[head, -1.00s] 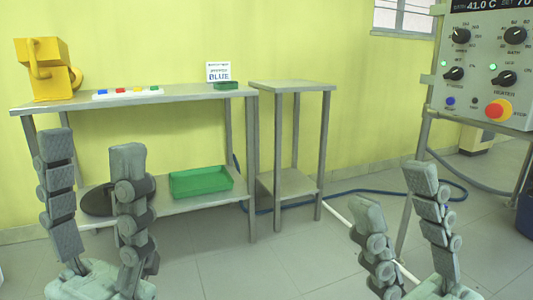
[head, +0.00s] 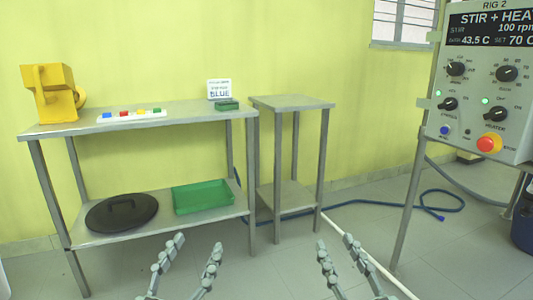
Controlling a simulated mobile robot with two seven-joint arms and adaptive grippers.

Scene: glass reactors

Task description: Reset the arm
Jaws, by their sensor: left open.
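My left gripper (head: 197,248) is low in the head view, its two fingers spread apart with nothing between them. My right gripper (head: 335,250) is low and to the right of it, its two fingers also spread and empty. Both point upward in the picture, in front of the floor and the benches. They touch nothing that I can see. The arms behind the grippers are cut off by the bottom edge.
A metal bench (head: 190,115) holds a yellow device (head: 50,92), a strip of coloured pieces (head: 131,116) and a sign (head: 219,89). Its lower shelf has a black lid (head: 121,212) and green tray (head: 203,197). A small table (head: 291,103), control panel (head: 482,95) and blue hose (head: 390,203) are right.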

